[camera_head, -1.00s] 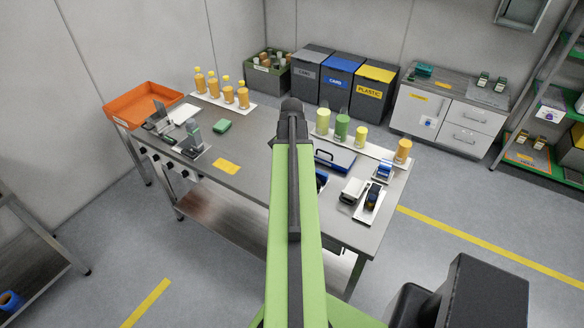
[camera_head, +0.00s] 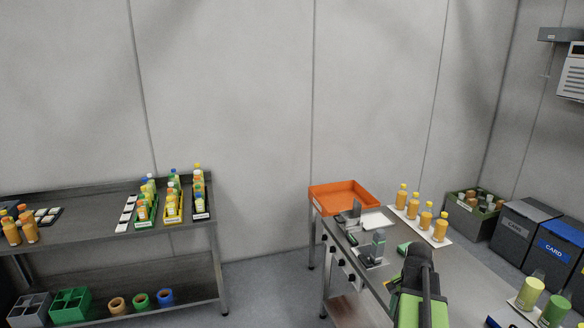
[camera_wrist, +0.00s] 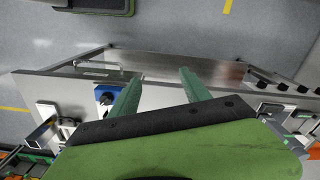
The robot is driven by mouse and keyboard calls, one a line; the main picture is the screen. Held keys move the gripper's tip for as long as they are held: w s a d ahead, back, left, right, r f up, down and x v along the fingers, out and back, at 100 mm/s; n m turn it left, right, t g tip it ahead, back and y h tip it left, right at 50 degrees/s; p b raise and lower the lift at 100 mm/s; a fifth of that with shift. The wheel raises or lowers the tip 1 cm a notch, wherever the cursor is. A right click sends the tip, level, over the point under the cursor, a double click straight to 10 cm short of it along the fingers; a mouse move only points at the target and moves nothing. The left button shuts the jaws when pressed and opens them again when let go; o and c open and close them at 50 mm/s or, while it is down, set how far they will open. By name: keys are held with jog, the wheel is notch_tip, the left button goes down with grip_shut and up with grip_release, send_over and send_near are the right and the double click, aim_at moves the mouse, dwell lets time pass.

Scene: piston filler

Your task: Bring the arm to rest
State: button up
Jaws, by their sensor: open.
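In the wrist view my gripper (camera_wrist: 161,73) has two green fingers spread apart with nothing between them. It is open and empty, and the workbench's grey edge (camera_wrist: 230,98) shows beyond the fingers. In the head view my green and black arm reaches in from the bottom right and overlaps the workbench (camera_head: 345,262).
A shelf table (camera_head: 100,255) with bottle crates stands at left. Floor between shows free (camera_head: 265,275).

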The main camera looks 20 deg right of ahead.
jog(key=w+a+f+n+b, duration=0.1)
jog(key=w+a+f+n, duration=0.15)
jog(key=a, duration=0.45)
jog(key=w+a+f+n+b, duration=0.1)
jog(key=w+a+b, duration=0.15)
jog(key=a, duration=0.45)
jog(key=w+a+f+n+b, duration=0.1)
jog(key=w+a+f+n, duration=0.15)
jog(key=a, duration=0.45)
jog(key=a+f+n+b, duration=0.2)
jog(key=a+n, duration=0.6)
jog(key=a, duration=0.7)
jog(key=shift+s+a, duration=0.3)
jog(key=shift+a, duration=0.05)
jog(key=shift+c, duration=0.3)
